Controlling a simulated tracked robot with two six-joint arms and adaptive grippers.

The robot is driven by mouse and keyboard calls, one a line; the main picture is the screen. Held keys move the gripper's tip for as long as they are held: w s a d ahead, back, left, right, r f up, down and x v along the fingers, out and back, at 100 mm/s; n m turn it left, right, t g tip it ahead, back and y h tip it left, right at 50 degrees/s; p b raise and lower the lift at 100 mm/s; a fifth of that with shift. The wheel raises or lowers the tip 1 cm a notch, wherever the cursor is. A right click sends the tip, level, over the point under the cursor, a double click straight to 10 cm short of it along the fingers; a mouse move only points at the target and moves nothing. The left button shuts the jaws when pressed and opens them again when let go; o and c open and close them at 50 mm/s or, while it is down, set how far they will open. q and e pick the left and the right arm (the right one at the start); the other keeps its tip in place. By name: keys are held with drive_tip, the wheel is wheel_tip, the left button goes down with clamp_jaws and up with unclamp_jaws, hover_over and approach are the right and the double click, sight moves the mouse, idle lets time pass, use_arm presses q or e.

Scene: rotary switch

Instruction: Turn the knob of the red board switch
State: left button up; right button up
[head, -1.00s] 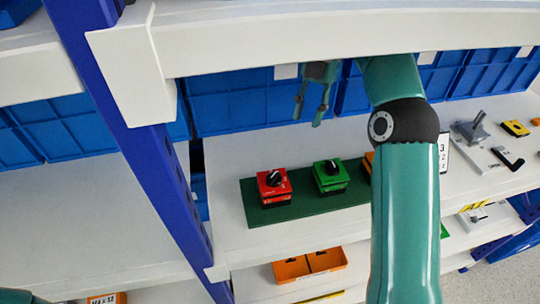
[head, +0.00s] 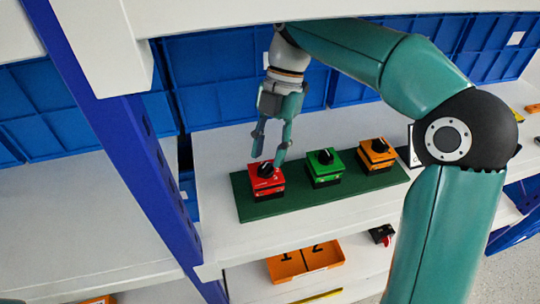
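The red board switch (head: 266,182) is a red box with a black knob (head: 266,169) on top, at the left end of a dark green board (head: 330,196) on the white shelf. My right gripper (head: 268,161) points down at it, its two fingers apart, with the fingertips around or just above the knob. I cannot tell whether they touch the knob. My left gripper is not in view.
A green switch (head: 323,168) and an orange switch (head: 377,155) stand to the right on the same board. Blue bins (head: 215,90) line the back. A blue post (head: 120,150) rises at the left. An orange tray (head: 306,262) lies on the shelf below.

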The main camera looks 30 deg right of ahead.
drive_tip(key=shift+s+a+f, duration=0.15)
drive_tip(key=shift+a+f, duration=0.15)
drive_tip(key=shift+f, duration=0.35)
drive_tip(key=shift+c, duration=0.3)
clamp_jaws()
drive_tip(key=shift+d, duration=0.15)
